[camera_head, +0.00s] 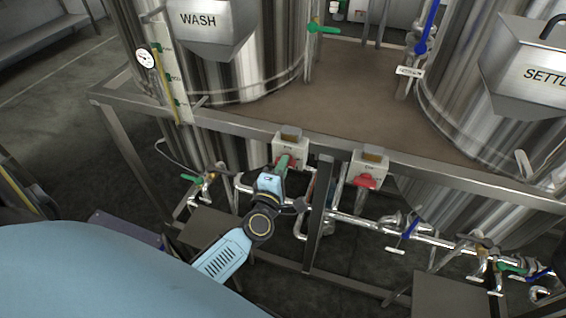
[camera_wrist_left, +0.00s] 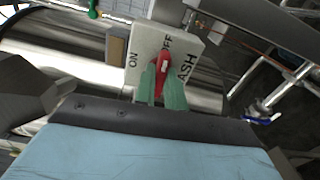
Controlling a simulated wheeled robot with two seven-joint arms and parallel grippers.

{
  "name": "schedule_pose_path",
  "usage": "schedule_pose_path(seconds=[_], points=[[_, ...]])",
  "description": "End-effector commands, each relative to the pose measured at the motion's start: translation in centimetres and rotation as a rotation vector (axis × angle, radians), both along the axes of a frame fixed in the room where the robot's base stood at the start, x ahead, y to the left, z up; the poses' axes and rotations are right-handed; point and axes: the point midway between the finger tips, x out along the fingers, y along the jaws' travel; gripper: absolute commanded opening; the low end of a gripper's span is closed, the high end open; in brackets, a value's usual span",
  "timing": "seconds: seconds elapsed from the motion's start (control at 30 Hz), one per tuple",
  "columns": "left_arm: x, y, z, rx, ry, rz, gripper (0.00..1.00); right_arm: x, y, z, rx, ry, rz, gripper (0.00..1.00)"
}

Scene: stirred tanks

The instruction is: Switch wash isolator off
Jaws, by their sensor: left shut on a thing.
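The wash isolator is a white box on the frame's front rail (camera_head: 291,141), below the WASH tank. In the left wrist view its face (camera_wrist_left: 152,42) carries ON, OFF and a partly hidden WASH label. Its red handle (camera_wrist_left: 163,64) points up in that view, its end close to the OFF label and turned away from ON. My left gripper (camera_head: 282,163) is at the box front. Its green fingers (camera_wrist_left: 161,88) are shut on the red handle, one on each side. My right gripper is not in view.
A second isolator box (camera_head: 370,168) with a red handle sits to the right on the same rail (camera_head: 420,172). A steel post (camera_head: 318,215) stands just right of my left gripper. Pipes with valves (camera_head: 400,232) run below. The WASH tank (camera_head: 215,60) rises behind.

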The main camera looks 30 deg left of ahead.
Motion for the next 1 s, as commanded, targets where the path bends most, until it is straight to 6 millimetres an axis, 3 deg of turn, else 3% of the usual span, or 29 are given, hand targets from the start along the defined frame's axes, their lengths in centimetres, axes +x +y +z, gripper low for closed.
schedule_pose_path(seconds=[0.43, 0.47, 0.6, 1.0], points=[[-0.01, 0.00, -0.04, 0.085, 0.020, 0.000, 0.00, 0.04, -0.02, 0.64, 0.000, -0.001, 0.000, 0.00], [-0.01, 0.00, -0.04, 0.085, 0.020, 0.000, 0.16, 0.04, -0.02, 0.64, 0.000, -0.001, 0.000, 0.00], [-0.01, 0.00, -0.04, 0.083, 0.020, 0.000, 0.34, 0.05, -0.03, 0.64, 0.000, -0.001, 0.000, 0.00], [-0.83, -0.22, -0.10, 0.080, 0.020, 0.000, 0.34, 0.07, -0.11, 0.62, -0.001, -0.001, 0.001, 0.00]])
